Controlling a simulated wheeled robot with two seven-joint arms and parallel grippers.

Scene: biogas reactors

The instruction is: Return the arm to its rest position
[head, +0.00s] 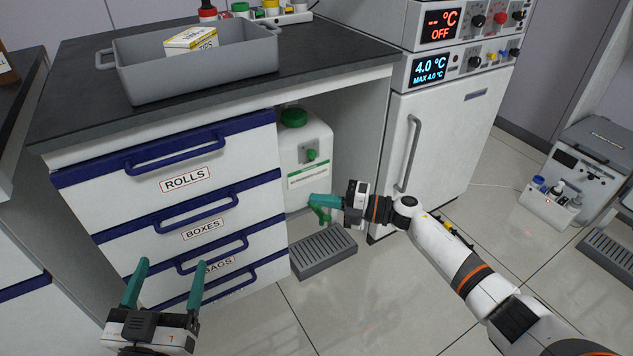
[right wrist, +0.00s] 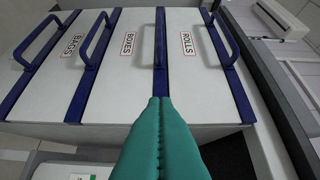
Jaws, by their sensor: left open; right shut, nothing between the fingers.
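My right arm (head: 465,270) reaches in from the lower right of the head view. Its gripper (head: 315,202) is beside the green spigot at the bottom of a white canister (head: 303,155) under the counter. In the right wrist view its green fingers (right wrist: 160,105) are pressed together, with nothing between them. They point toward the fronts of the drawers. My left gripper (head: 168,280) is at the lower left of the head view, with its two green fingers apart and empty, in front of the lower drawers.
The drawers with blue handles, ROLLS (head: 185,179), BOXES (head: 202,229) and BAGS (head: 218,266), are shut. A grey drip grate (head: 322,254) lies on the floor below the canister. A fridge (head: 430,150) stands right. A grey tray (head: 200,75) with a box sits on the counter.

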